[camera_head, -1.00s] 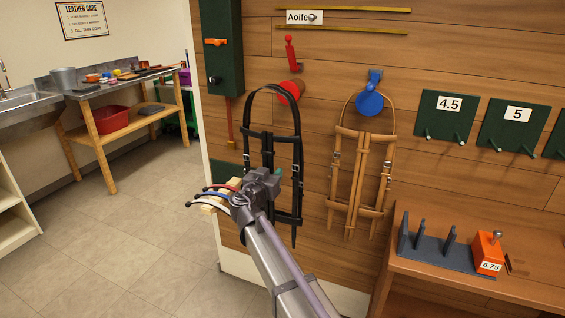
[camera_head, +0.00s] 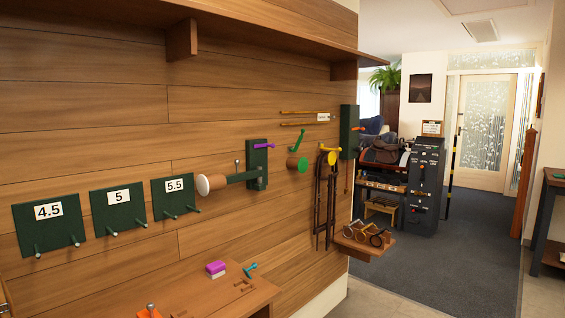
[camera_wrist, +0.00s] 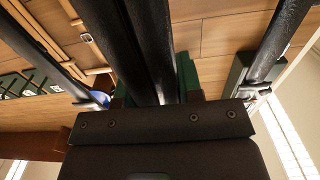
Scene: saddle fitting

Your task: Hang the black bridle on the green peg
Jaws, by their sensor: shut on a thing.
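The black bridle (camera_wrist: 150,40) fills the middle of the wrist view as thick dark straps running away from the camera. My gripper (camera_wrist: 157,88) is shut on these straps; its jaws lie on either side of them. Neither my gripper nor this bridle shows in the head view. The wrist view does not show whether the bridle's top rests on a peg. The green peg (camera_head: 297,164) sticks out from the wood wall in the head view, with a green hook (camera_head: 297,141) above it. It looks bare.
A dark bridle (camera_head: 325,205) hangs from the yellow peg (camera_head: 332,158) right of the green one. A bracket (camera_head: 230,179) with a round end juts out left of it. A small shelf (camera_head: 366,250) with bits sits below right. The blue peg (camera_wrist: 98,98) shows in the wrist view.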

